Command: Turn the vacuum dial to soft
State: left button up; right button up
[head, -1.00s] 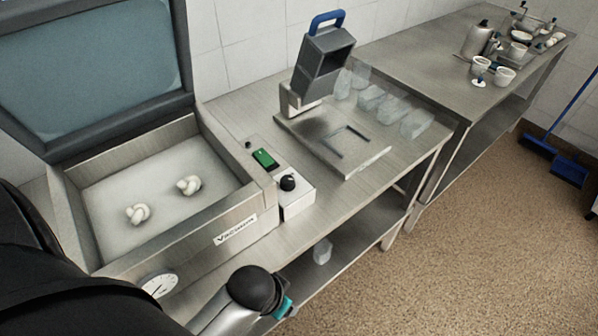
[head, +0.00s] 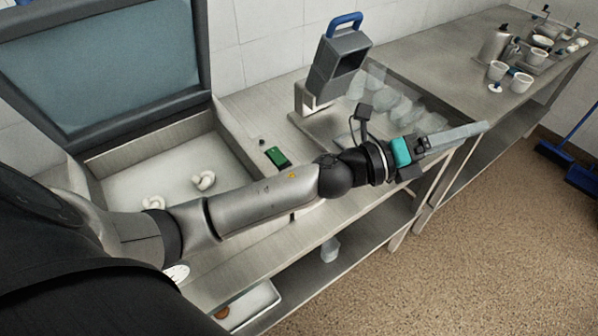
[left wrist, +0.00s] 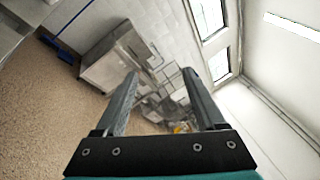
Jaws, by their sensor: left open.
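The vacuum machine (head: 95,177) stands open at the left with its lid (head: 100,75) raised. Two pale knotted pieces (head: 203,181) lie inside its chamber. A green display (head: 277,157) shows on the panel to the right of the chamber. My left gripper (head: 470,134) reaches past the panel to the right, over the counter's front edge. In the left wrist view its two fingers (left wrist: 160,100) are apart with nothing between them. My right gripper is not in view.
A grey bag sealer with a blue handle (head: 343,22) stands behind my left forearm, with clear bags (head: 400,105) beside it. Cups and a jug (head: 495,47) stand on the far counter. A lower shelf holds a tray (head: 250,306).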

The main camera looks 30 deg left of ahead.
pick_arm(q)
jog(key=s+a+f+m+g+y, duration=0.15)
jog(key=f+m+g, duration=0.35)
jog(key=m, duration=0.5)
jog(key=s+f+m+g+y, duration=0.1)
jog(key=s+f+m+g, duration=0.1)
jog(key=m+g, duration=0.6)
jog(key=a+f+m+g+y+p, duration=0.15)
jog(key=a+m+y, duration=0.75)
jog(key=a, duration=1.7)
jog(key=f+n+y, duration=0.1)
jog(key=f, duration=0.4)
jog(key=f+n, duration=0.1)
jog(key=f, duration=0.4)
jog(key=f+n+y, duration=0.1)
jog(key=f, duration=0.4)
jog(key=shift+w+f+y+p, duration=0.15)
jog(key=shift+w+y+p, duration=0.1)
jog(key=shift+y+p, duration=0.1)
jog(key=shift+c, duration=0.4)
grip_shut()
